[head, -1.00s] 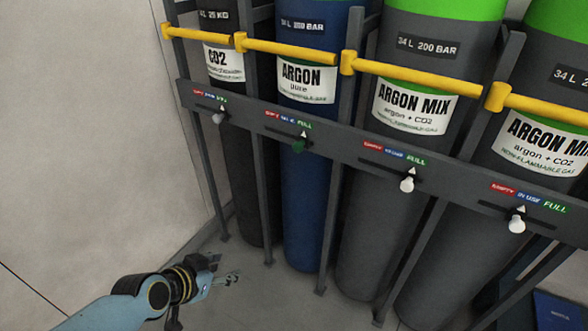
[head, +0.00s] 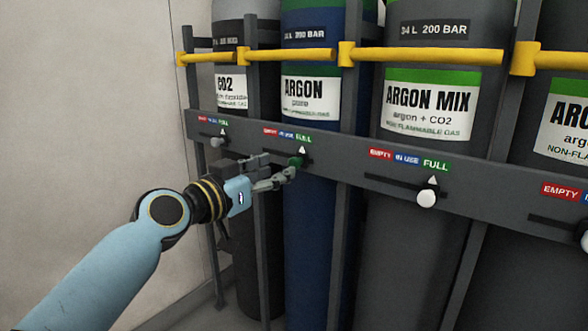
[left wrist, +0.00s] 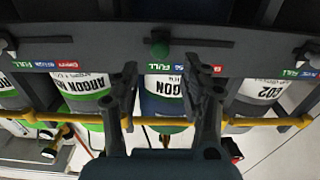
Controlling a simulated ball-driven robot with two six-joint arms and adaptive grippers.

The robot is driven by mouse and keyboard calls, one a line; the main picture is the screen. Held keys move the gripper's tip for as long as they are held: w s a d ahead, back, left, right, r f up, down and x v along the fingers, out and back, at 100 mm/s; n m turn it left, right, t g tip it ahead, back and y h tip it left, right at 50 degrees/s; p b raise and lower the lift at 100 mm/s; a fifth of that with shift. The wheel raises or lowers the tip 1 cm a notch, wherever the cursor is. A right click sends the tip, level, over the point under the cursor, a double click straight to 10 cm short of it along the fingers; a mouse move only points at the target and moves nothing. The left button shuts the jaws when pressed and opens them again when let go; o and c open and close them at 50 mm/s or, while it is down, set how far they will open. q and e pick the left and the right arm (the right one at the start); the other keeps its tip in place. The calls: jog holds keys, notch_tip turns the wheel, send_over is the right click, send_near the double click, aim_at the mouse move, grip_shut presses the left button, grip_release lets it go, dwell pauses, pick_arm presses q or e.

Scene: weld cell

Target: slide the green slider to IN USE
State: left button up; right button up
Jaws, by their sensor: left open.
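The green slider (head: 296,162) is a small round knob in a slot on the grey rail, in front of the blue ARGON cylinder. Its white pointer stands under the green FULL end of the EMPTY / IN USE / FULL label (head: 287,135). My left gripper (head: 278,167) is open and close to the slider, its fingers reaching toward it from the left. In the left wrist view, which is upside down, the green slider (left wrist: 160,43) shows beyond and between the open fingertips (left wrist: 162,68). Whether a finger touches it I cannot tell. My right gripper is not in view.
A white slider (head: 427,198) sits at FULL before the ARGON MIX cylinder (head: 428,60), and a grey-white slider (head: 217,141) before the CO2 cylinder. Upright grey posts and yellow bars (head: 420,55) front the cylinders. A plain wall (head: 90,110) stands left.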

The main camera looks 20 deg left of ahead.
aim_at(292, 163)
pick_arm(q)
jog(key=b+x, duration=0.1)
jog(key=x, duration=0.5)
jog(key=shift+w+d+f, duration=0.1)
jog(key=shift+w, duration=0.25)
jog(key=shift+c, duration=0.4)
grip_shut()
